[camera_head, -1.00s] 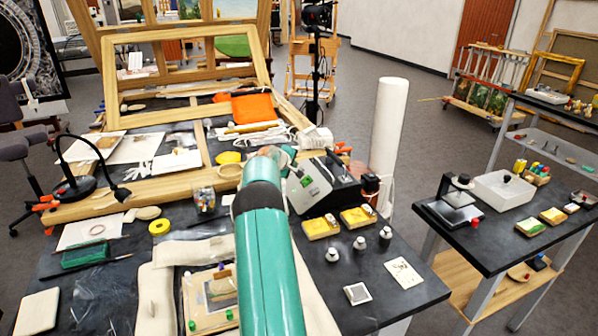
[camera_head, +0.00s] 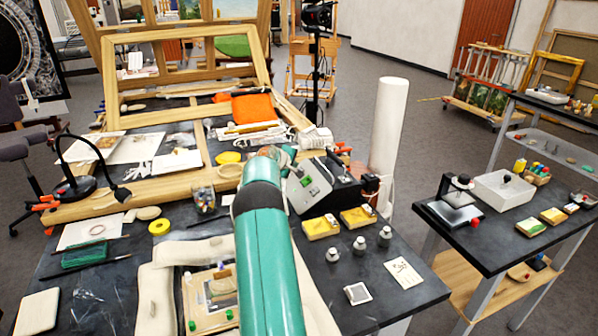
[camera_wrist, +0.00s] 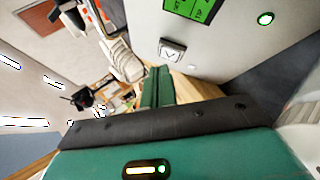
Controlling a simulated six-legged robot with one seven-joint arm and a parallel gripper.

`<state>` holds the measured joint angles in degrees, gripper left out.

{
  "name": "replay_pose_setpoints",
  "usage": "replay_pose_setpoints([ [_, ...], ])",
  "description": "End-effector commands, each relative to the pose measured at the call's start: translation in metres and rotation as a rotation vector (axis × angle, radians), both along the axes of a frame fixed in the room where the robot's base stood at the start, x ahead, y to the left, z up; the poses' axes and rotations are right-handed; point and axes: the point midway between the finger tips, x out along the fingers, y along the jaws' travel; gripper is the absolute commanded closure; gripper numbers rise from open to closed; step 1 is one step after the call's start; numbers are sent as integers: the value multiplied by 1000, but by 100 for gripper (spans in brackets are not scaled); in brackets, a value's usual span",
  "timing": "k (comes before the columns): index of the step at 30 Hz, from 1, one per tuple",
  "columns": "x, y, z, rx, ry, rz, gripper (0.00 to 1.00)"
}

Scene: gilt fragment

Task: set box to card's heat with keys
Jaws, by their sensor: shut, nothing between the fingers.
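The box (camera_head: 310,187) is a pale control unit with a green display, on the dark bench just right of my arm. In the wrist view its pale face (camera_wrist: 225,50) fills the upper right, with part of the green display (camera_wrist: 196,8), a lit green lamp and a grey key (camera_wrist: 172,49) bearing a chevron. My gripper (camera_wrist: 157,70) is shut and empty, its green fingertips just short of that key in the picture; contact cannot be told. The card (camera_head: 403,273) is white with dark marks, too small to read, at the bench's front right.
A white roll (camera_head: 388,140) stands behind. A padded cushion (camera_head: 195,252) and a small framed piece lie left of my arm.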

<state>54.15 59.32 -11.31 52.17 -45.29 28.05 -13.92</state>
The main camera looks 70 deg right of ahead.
Motion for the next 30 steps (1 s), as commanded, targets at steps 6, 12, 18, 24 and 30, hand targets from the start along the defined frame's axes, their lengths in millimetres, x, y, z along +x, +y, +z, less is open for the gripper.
replay_pose_setpoints([
  [6,0,0,0,0,0,0,100],
  [12,0,0,0,0,0,0,100],
  [18,-1,-1,-2,0,1,-1,100],
  [24,-3,-3,-7,0,1,-1,100],
  [30,-3,-3,-8,1,0,0,100],
])
